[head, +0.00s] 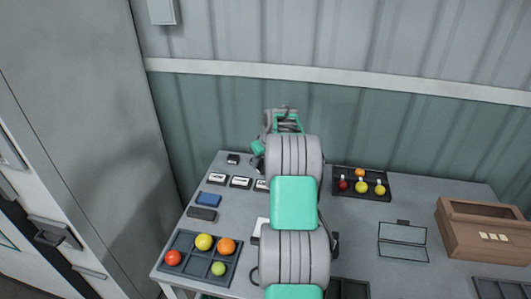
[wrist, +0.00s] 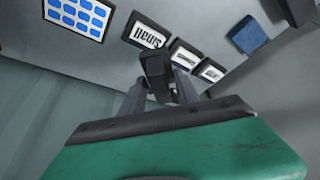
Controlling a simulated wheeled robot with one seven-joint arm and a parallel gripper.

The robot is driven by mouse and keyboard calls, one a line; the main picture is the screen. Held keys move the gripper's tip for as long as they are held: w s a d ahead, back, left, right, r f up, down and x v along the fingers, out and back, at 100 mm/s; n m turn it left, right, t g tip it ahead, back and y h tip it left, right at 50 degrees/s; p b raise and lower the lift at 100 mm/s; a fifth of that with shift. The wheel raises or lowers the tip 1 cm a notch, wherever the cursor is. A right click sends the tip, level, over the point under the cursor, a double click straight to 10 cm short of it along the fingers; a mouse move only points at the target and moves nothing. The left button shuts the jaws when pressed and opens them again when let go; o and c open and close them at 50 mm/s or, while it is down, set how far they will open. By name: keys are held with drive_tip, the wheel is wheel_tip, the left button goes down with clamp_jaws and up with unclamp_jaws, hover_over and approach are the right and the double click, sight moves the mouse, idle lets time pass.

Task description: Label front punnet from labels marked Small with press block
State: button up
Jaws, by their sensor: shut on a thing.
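In the wrist view my gripper (wrist: 158,92) is shut on a dark block (wrist: 153,68), which looks like the press block. It is held in front of a row of three label holders. The holder marked Small (wrist: 146,35) is nearest the block, its text upside down. A sheet of blue labels (wrist: 82,14) lies to its left. In the head view my arm hides the gripper, the held block and part of the Small holder (head: 262,185). Which punnet is the front one, I cannot tell; a dark tray or punnet (head: 350,288) shows partly at the bottom edge.
A small black block (head: 233,160), a blue pad (head: 208,199) and a dark pad (head: 202,214) sit at left. A wire-like frame (head: 403,240) and wooden box (head: 475,243) stand right.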

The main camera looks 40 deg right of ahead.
drive_tip(key=shift+s+d+f, duration=0.15)
drive_tip(key=shift+d, duration=0.25)
drive_tip(key=shift+s+d+f, duration=0.1)
drive_tip(key=shift+d, duration=0.25)
drive_tip(key=shift+f, duration=0.2)
drive_tip(key=shift+f+b, duration=1.1)
drive_tip(key=shift+f, duration=1.8)
drive_tip(key=shift+f+b, duration=0.45)
drive_tip(key=shift+f, duration=0.2)
drive_tip(key=shift+r+p, duration=1.35)
drive_tip(key=shift+r, duration=2.2)
drive_tip(key=shift+a, duration=0.1)
